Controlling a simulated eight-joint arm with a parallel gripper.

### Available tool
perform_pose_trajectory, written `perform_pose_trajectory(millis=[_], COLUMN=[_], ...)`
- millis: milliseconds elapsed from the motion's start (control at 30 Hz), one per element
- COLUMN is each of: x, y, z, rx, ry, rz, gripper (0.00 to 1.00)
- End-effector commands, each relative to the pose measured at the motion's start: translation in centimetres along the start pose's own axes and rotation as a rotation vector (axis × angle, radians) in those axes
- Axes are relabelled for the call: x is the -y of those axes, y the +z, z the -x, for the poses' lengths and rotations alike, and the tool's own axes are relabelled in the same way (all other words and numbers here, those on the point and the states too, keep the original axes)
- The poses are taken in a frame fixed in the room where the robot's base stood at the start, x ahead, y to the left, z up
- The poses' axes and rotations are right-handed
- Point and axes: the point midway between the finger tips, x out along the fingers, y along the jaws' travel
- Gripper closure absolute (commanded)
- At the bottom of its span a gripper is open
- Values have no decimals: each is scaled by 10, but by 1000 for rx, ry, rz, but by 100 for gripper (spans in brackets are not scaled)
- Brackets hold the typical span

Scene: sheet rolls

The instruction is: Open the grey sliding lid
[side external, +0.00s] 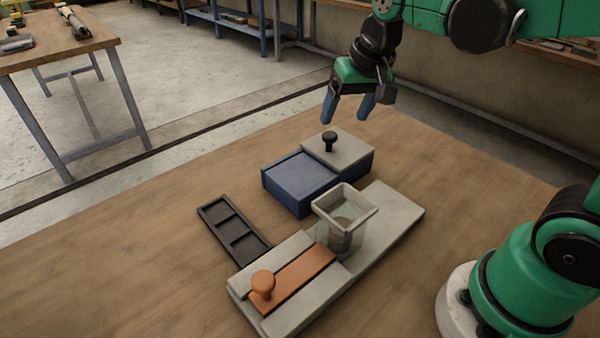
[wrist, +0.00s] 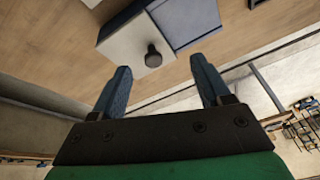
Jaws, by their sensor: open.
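The grey sliding lid (side external: 345,150) lies on the right part of a blue box (side external: 298,184). A black knob (side external: 329,140) stands up from the lid. In the wrist view the lid (wrist: 128,42), its knob (wrist: 153,57) and the blue box (wrist: 186,18) show near the top. My gripper (side external: 344,112) is open and empty, above and behind the lid, apart from the knob. In the wrist view its two blue fingers (wrist: 162,88) are spread, with the knob ahead of the gap between them.
A grey base (side external: 392,217) with an orange slider (side external: 300,275) and a clear square cup (side external: 343,215) stands in front of the box. A dark tray with compartments (side external: 234,231) lies at left. The wooden table (side external: 140,255) is clear at the left.

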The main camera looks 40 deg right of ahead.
Motion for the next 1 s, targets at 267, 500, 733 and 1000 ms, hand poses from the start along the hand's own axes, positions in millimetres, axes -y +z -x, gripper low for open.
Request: perform_pose_trajectory(millis=[267,500,733,1000], x=[-6,-10,-13,-15], y=[-47,-56,-48,-40], z=[-27,-42,-67,-91], rx=[221,287,288,286], ry=[115,162,164,163], rz=[-311,-411,-414,-412], gripper=[30,30,30,30])
